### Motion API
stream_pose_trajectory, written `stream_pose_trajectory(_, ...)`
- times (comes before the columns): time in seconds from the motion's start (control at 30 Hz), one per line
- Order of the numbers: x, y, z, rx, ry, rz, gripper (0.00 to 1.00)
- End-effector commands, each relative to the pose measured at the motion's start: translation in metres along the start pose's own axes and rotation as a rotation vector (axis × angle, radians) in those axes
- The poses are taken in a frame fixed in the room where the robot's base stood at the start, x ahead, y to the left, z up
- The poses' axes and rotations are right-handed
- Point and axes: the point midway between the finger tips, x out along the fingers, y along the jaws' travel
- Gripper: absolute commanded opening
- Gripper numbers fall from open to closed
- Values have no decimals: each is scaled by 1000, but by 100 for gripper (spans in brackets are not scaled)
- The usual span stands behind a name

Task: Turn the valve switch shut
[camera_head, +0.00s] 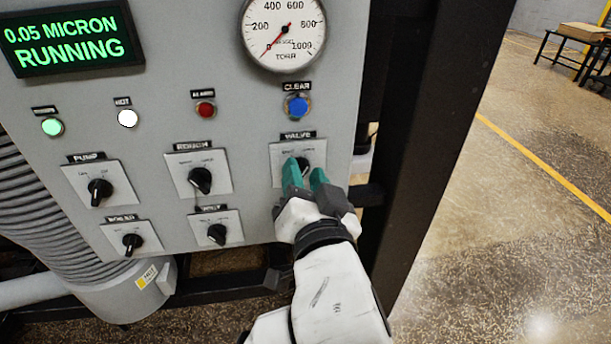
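The valve switch (303,165) is a black rotary knob on a pale square plate under the "VALVE" label, at the right of the grey control panel (230,75). My gripper (305,172) is at this switch, with one teal finger on the left of the knob and one on the right. The fingers are apart and reach to the plate. They and the gripper body hide the lower part of the knob, so its pointing direction is hard to read. I cannot tell whether the fingers touch the knob.
Other knobs sit left of the valve: roughing (200,180), vent (217,233), pump (99,191) and a lower-left one (132,241). A blue button (297,105) and a gauge (284,32) are above. A black frame post (415,130) stands close on the right.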

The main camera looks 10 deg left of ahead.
Motion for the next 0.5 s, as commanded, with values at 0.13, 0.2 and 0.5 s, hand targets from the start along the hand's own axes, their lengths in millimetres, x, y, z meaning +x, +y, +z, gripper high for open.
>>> stream_pose_trajectory(0.13, 0, 0, 0, 0, 0, 0, 32)
stream_pose_trajectory(0.2, 0, 0, 0, 0, 0, 0, 26)
stream_pose_trajectory(0.5, 0, 0, 0, 0, 0, 0, 0)
